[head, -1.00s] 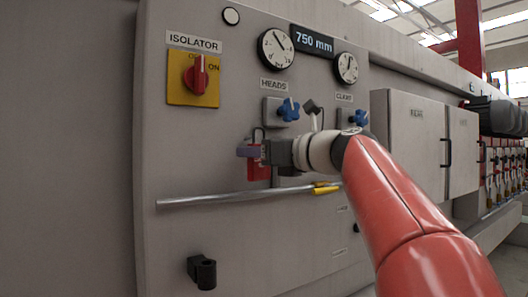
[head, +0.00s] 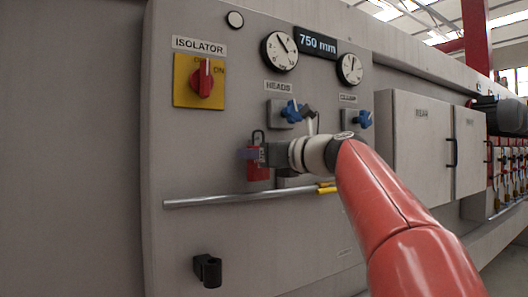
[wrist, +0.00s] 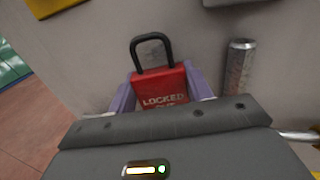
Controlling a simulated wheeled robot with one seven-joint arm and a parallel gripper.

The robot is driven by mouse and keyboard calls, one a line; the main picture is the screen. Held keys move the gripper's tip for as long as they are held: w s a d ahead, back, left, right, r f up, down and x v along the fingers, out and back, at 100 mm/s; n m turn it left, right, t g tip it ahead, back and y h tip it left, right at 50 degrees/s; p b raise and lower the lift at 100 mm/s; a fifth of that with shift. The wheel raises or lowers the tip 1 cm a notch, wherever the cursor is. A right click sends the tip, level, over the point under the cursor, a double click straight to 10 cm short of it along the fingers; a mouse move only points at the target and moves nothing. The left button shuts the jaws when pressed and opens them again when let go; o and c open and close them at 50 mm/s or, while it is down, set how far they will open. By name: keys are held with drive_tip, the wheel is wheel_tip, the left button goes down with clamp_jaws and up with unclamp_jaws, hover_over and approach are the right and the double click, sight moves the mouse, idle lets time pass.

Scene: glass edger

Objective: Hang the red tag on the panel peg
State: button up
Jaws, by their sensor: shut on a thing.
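The red tag (head: 257,170) is a red padlock-shaped piece with a dark shackle, upright, in front of the grey panel (head: 230,235). In the wrist view the red tag (wrist: 160,88) reads "LOCKED OUT", with its shackle at the top. My gripper (head: 250,154) is shut on its body, with a purple finger on each side. The tag's lower part is hidden by the gripper in the wrist view. I cannot tell which fitting is the panel peg; a short metal cylinder (wrist: 238,68) stands right of the tag, apart from it.
A metal rail (head: 230,199) with a yellow part crosses the panel below my gripper. A black bracket (head: 207,270) sticks out lower left. The isolator switch (head: 204,80) is above left, and blue knobs (head: 291,111) are above right. Grey cabinets (head: 420,145) stand at the right.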

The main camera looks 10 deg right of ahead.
drive_tip(key=shift+w+d+f, duration=0.15)
drive_tip(key=shift+w+f, duration=0.1)
drive_tip(key=shift+w, duration=0.25)
drive_tip(key=o, duration=0.9)
drive_tip(key=shift+o, duration=1.1)
drive_tip(key=shift+s+f, duration=0.15)
drive_tip(key=shift+s, duration=0.2)
drive_tip(key=shift+s+f, duration=0.1)
drive_tip(key=shift+s, duration=0.25)
drive_tip(key=b+v, duration=0.1)
drive_tip(key=v, duration=0.6)
drive_tip(key=s+a+f+n+g+h, duration=0.2)
drive_tip(key=s+f+n, duration=0.25)
drive_tip(key=f, duration=0.45)
drive_tip(key=s+a+f+n+g+h, duration=0.1)
drive_tip(key=s+a+f+n+g, duration=0.15)
drive_tip(key=f+n, duration=0.45)
drive_tip(key=s+a+f+n+g+h, duration=0.15)
drive_tip(key=s+f+n, duration=0.25)
drive_tip(key=f, duration=0.6)
drive_tip(key=s+d+f+n+g+h, duration=0.1)
drive_tip(key=s+f+n+h, duration=0.1)
drive_tip(key=s+f+n, duration=0.4)
drive_tip(key=s+d+f+n+g+h, duration=0.1)
drive_tip(key=s+f+n, duration=0.5)
drive_tip(key=f, duration=0.6)
drive_tip(key=shift+n+g+h, duration=0.8)
drive_tip(key=shift+n+h, duration=0.15)
drive_tip(key=shift+h, duration=0.3)
